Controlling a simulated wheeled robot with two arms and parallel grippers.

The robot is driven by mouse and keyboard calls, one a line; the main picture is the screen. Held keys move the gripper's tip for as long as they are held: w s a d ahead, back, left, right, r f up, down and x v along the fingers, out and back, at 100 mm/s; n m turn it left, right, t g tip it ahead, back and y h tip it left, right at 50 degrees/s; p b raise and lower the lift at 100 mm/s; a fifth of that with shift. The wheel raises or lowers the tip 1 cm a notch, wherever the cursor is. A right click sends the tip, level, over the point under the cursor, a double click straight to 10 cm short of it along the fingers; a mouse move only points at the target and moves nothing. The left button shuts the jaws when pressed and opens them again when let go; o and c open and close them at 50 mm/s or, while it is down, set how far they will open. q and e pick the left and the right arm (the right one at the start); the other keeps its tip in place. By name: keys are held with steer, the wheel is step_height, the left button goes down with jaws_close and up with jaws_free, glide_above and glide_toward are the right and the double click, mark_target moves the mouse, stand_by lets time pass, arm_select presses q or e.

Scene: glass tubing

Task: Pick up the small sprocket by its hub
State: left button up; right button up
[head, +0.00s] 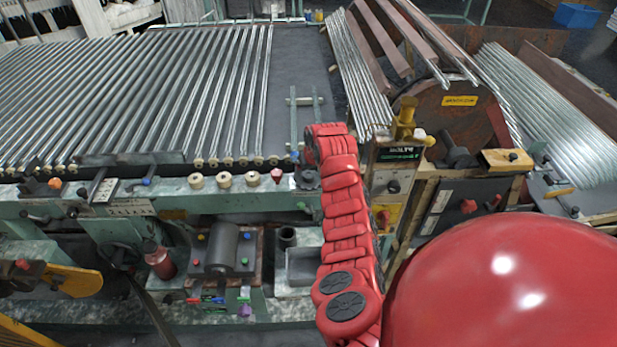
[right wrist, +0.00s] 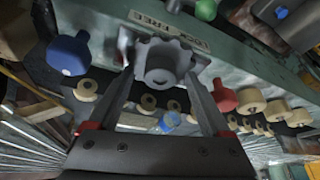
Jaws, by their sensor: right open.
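The small sprocket (right wrist: 160,62) is grey and toothed, with a round raised hub facing the camera in the right wrist view. It sits against a pale plate on the green machine rail. In the head view a small dark grey shape (head: 307,180) beneath the end of my red right arm appears to be the sprocket, partly hidden. My right gripper (right wrist: 158,76) is open, with one finger on each side of the sprocket in the picture. I cannot tell whether the fingers touch it. My left gripper is not in view.
A green ball knob (right wrist: 206,9) and several cream rollers (right wrist: 249,99) are nearby. In the head view a brass-topped post (head: 404,120) stands right of my arm, and glass tubes (head: 150,85) lie beyond the rail.

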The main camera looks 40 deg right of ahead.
jaws_close()
stand_by(0.3)
stand_by(0.3)
